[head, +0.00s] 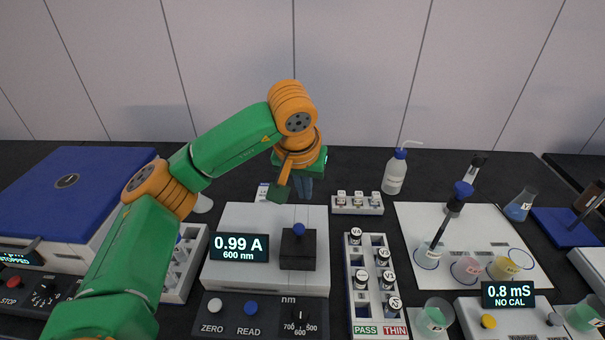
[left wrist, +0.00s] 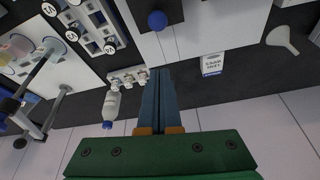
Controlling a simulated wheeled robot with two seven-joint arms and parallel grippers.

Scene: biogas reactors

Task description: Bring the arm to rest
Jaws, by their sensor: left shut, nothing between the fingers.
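My left arm (head: 232,145), green with orange joints, reaches in from the left and bends down over the back of the bench. Its gripper (head: 302,194) points downward behind the grey photometer (head: 265,220), which reads 0.99 A at 600 nm. In the left wrist view the two blue-grey fingers (left wrist: 161,75) lie together, shut, with nothing between them. The gripper appears to hang above the dark bench top, clear of the objects; its exact height I cannot tell. My right gripper is in neither view.
A small vial rack (head: 357,211) and a wash bottle (head: 394,172) stand right of the gripper. A PASS/THIN rack (head: 365,245) is in front. Beakers stand on a white mat (head: 420,215) at right. A blue-lidded machine (head: 65,185) stands at left.

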